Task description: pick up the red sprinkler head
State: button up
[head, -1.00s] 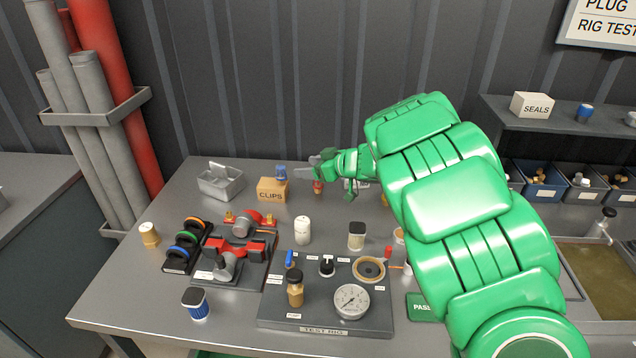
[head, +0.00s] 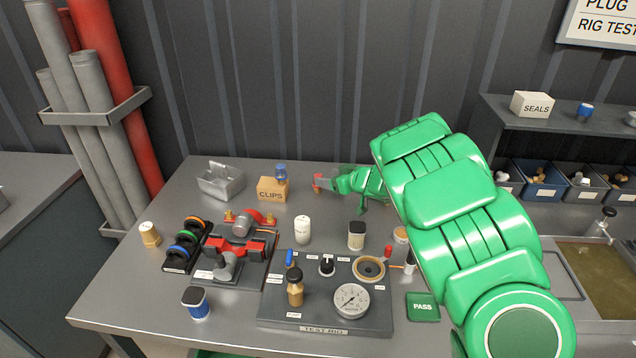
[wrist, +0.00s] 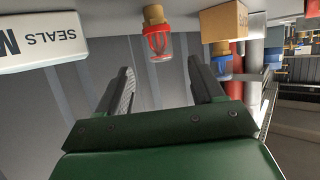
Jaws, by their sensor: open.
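The red sprinkler head (wrist: 158,40) has a red cage and a brass-coloured base. The wrist view is upside down, and the sprinkler head stands on the tabletop there. My gripper (wrist: 162,74) is open and empty, with the sprinkler head just beyond the fingertips and roughly between them sideways. In the head view my gripper (head: 327,182) points left, low over the back of the table, and largely covers the sprinkler head; only small bits of red show there.
A white SEALS box (wrist: 40,42) is close on the other side. The test rig (head: 325,300) and several small parts occupy the front.

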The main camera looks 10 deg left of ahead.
aim_at(318, 174)
jog(key=shift+x, duration=3.2)
jog(key=shift+s, duration=0.1)
jog(key=c, duration=1.1)
